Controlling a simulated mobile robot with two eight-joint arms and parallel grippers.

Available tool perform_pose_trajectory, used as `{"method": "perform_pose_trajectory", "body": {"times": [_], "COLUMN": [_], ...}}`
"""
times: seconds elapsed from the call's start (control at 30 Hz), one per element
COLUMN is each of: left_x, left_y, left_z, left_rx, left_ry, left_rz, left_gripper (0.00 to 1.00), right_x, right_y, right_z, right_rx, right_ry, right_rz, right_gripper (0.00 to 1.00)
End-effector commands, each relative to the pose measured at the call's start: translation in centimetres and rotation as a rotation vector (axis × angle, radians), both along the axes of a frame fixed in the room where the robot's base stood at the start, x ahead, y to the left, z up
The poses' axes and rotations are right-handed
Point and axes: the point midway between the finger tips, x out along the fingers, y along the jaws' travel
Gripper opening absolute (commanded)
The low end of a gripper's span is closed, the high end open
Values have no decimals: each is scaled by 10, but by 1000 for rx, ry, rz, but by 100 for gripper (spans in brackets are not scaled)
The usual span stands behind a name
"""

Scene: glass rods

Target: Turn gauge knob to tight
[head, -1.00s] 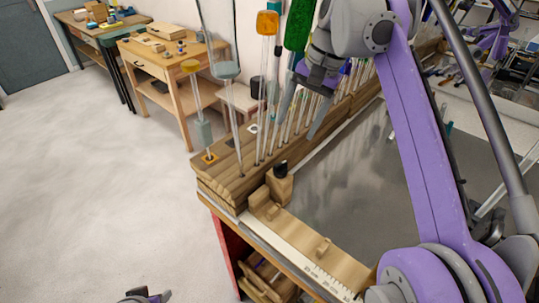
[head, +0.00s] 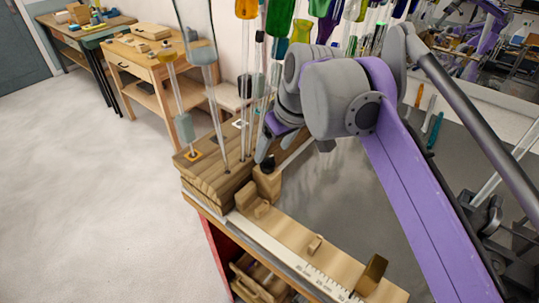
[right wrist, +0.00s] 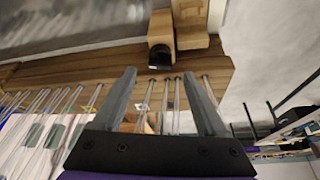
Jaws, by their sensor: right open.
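The wooden gauge (head: 290,233) lies along the near edge of the bench, with a white ruler strip beside it. Its dark knob (head: 268,163) sits on a small upright wooden block at the gauge's far end. My right gripper (head: 293,150) hangs just above and beside the knob, its fingers pointing down. In the right wrist view, the gripper (right wrist: 160,72) is open and nothing is between its fingers. There the dark knob (right wrist: 160,56) shows just beyond the fingertips, apart from them as far as I can tell. My left gripper is not in view.
A wooden rack (head: 212,178) beside the gauge holds several upright glass rods with coloured tops, close to my right gripper. The grey bench top (head: 350,190) is mostly clear. A brown block (head: 371,274) stands at the gauge's near end.

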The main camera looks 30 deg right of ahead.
Motion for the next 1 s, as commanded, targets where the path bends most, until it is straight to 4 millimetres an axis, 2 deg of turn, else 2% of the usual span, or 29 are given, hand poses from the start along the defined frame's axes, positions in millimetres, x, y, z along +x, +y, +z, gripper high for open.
{"method": "perform_pose_trajectory", "body": {"times": [0.1, 0.23, 0.6, 1.0], "left_x": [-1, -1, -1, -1], "left_y": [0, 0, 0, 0], "left_z": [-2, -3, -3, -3], "left_rx": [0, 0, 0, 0], "left_ry": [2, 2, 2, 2], "left_rz": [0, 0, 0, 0], "left_gripper": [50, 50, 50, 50], "right_x": [7, 12, 14, 14], "right_y": [1, 2, 2, 2], "right_z": [-18, -28, -32, -32], "right_rx": [0, 0, 0, 0], "right_ry": [0, 0, 0, 0], "right_rz": [1, 0, 0, -1], "right_gripper": [75, 75, 73, 1]}}
